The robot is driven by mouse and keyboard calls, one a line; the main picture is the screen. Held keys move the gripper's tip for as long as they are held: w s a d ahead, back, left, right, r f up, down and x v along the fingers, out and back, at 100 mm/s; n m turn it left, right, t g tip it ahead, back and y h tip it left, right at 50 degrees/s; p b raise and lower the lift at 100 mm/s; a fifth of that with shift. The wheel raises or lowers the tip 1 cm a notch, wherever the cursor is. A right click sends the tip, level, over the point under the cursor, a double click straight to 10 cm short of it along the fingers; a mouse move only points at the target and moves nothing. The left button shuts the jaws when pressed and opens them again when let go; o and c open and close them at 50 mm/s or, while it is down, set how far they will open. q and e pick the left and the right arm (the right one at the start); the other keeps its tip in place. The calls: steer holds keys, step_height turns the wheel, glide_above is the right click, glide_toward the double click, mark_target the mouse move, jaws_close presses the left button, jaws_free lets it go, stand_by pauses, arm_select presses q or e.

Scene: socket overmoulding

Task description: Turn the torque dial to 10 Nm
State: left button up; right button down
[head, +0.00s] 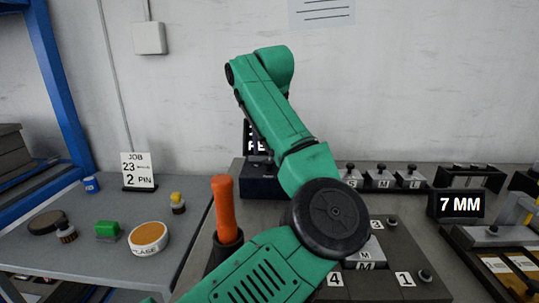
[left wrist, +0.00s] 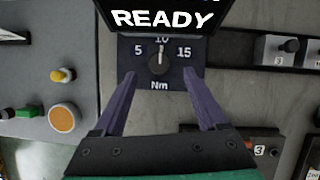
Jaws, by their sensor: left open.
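The torque dial (left wrist: 158,63) is a small dark round knob on a dark blue panel marked 5, 10, 15 and Nm, seen in the left wrist view. Its white pointer line points up, toward the 10, whose top is partly cut off by the display above. The display (left wrist: 162,18) reads READY. My left gripper (left wrist: 160,73) is open, its two purple fingers apart at either side of the lower panel, with nothing between them. My right gripper is not in view.
An orange-handled tool (head: 225,208) stands in a dark holder beside my arm. A job card (head: 138,170) reads 23 and 2 PIN. A 7 MM sign (head: 460,205) stands at right near several blocks.

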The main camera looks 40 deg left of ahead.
arm_select(q)
steer(key=p+v, duration=0.1)
steer(key=v, duration=0.9)
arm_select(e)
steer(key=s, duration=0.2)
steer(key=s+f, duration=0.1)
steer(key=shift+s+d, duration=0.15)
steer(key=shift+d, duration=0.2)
arm_select(q)
steer(key=shift+r, duration=0.1)
